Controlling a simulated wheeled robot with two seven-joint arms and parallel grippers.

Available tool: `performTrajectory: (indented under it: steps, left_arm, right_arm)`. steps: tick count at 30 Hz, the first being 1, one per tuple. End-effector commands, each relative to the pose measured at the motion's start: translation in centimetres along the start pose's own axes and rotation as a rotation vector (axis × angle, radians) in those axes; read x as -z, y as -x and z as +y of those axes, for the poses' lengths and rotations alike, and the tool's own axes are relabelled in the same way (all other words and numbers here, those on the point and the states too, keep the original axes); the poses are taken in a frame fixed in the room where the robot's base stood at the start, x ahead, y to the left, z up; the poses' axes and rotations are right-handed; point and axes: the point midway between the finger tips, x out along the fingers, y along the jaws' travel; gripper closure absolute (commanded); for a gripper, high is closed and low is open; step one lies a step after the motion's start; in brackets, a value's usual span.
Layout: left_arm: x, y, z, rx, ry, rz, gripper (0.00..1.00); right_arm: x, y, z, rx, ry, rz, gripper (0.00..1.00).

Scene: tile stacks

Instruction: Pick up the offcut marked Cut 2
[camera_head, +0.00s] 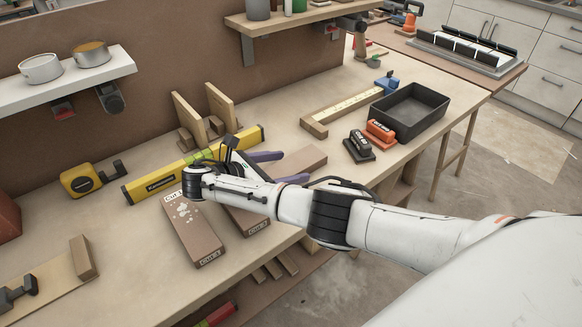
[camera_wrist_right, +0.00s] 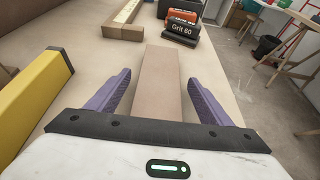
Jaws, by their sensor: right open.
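My right gripper (camera_head: 296,166) is open, with its purple fingers apart on either side of a plain brown offcut (camera_head: 305,157) lying on the workbench. In the right wrist view this offcut (camera_wrist_right: 158,82) runs lengthwise between the fingers, with a gap on both sides; no marking shows on it. A second offcut (camera_head: 248,219) lies partly hidden under my right arm; its end label starts with "Cut", but I cannot read its number surely. A third offcut (camera_head: 192,232), spotted white, lies left of it with small "Cut" labels at its ends. My left gripper is not in view.
A yellow level (camera_head: 150,185) lies left of the gripper, close to it in the wrist view. Grit blocks (camera_head: 359,146), a black tray (camera_head: 410,111) and an L-shaped wooden piece (camera_head: 315,127) lie beyond. A tape measure (camera_head: 82,180) sits at left.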

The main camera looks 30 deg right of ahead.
Motion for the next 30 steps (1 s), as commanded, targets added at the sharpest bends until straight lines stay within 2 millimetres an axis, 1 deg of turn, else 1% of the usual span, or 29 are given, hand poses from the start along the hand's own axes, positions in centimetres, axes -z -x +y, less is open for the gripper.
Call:
performTrajectory:
  steps: [1, 3, 10, 11, 18, 21, 26, 28, 30]
  left_arm:
    - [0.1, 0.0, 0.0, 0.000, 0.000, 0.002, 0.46]
    - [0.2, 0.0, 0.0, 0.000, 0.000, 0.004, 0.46]
    - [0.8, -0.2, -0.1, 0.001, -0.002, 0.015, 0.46]
    - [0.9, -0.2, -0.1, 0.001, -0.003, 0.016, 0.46]
    - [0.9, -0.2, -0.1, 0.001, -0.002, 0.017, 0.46]
    - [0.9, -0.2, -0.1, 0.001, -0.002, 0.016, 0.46]
    - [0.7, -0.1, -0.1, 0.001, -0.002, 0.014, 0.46]
    - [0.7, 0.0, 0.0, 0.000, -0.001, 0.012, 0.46]
    - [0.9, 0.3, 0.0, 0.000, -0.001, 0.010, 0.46]
  right_arm:
    - [0.0, -0.9, -0.1, 0.002, 0.001, -0.001, 0.27]
    - [0.0, -1.7, -0.1, 0.001, 0.002, -0.001, 0.27]
    - [0.1, -2.0, 0.0, 0.000, 0.002, 0.001, 0.27]
    - [0.1, -2.0, 0.0, 0.000, 0.002, 0.001, 0.28]
    - [0.1, -2.0, 0.0, 0.000, 0.001, 0.001, 0.69]
    - [0.0, -1.9, 0.0, -0.001, 0.000, -0.001, 0.84]
    - [-0.1, -1.9, 0.0, -0.001, 0.000, -0.001, 0.84]
    - [-0.4, -1.8, 0.1, -0.002, -0.001, -0.001, 0.84]
    - [-1.1, -1.5, 0.1, -0.002, -0.003, -0.001, 0.84]
